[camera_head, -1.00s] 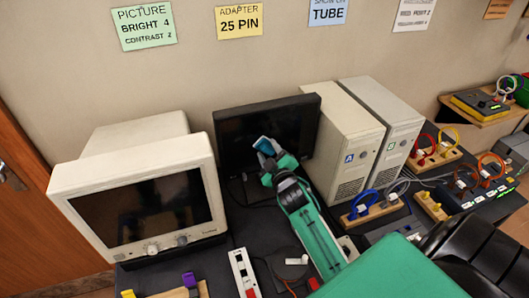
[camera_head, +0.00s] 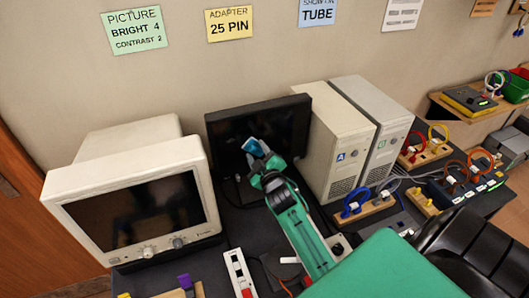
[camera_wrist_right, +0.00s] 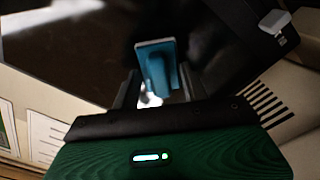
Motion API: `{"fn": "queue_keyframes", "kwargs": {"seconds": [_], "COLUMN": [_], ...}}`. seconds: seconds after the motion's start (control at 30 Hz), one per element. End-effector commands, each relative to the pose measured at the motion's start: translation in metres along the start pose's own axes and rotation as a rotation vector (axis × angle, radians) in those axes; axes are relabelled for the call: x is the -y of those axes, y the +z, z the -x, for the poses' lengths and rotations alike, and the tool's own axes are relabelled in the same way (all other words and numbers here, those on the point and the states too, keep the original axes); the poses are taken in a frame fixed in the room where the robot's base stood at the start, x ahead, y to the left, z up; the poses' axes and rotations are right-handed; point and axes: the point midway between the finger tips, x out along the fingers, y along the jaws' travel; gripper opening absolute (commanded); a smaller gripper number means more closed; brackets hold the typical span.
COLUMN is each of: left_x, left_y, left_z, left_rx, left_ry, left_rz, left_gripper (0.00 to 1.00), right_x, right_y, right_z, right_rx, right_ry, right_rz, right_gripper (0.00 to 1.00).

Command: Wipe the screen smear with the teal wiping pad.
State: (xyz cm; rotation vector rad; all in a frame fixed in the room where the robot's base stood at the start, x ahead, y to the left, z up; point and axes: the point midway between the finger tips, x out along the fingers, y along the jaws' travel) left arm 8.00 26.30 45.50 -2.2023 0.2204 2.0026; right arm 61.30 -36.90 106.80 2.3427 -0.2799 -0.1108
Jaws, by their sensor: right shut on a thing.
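My right gripper (camera_head: 262,160) is shut on the teal wiping pad (camera_head: 254,146), which also shows between the fingers in the right wrist view (camera_wrist_right: 156,66). The pad is upright in front of the flat black monitor (camera_head: 290,122), over the middle of its dark screen. I cannot tell whether it touches the glass. The dark screen fills the upper part of the right wrist view (camera_wrist_right: 90,65). No smear can be made out clearly; a pale patch shows just below the pad between the fingers. My left gripper is not in view.
A beige CRT monitor (camera_head: 62,192) stands left of the flat monitor. Two beige computer towers (camera_head: 325,150) stand close on its right. Wooden blocks with coloured cable loops (camera_head: 372,205) lie farther right. A white and red strip (camera_head: 238,272) lies in front on the dark table.

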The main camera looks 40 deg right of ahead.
Motion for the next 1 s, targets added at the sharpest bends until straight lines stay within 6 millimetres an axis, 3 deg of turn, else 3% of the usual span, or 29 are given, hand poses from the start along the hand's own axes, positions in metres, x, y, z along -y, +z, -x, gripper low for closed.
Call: {"fn": "queue_keyframes", "kwargs": {"seconds": [0.37, 1.0], "left_x": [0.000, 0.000], "left_y": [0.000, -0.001], "left_z": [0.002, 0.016], "left_rx": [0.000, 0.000], "left_ry": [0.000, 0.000], "left_rz": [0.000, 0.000], "left_gripper": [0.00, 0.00], "right_x": [0.001, 0.001], "right_y": [-0.004, -0.002], "right_z": [0.002, 0.059], "right_rx": [-0.003, -0.001], "right_ry": [0.000, 0.001], "right_rz": [-0.001, -0.001], "right_gripper": [0.27, 0.26]}}
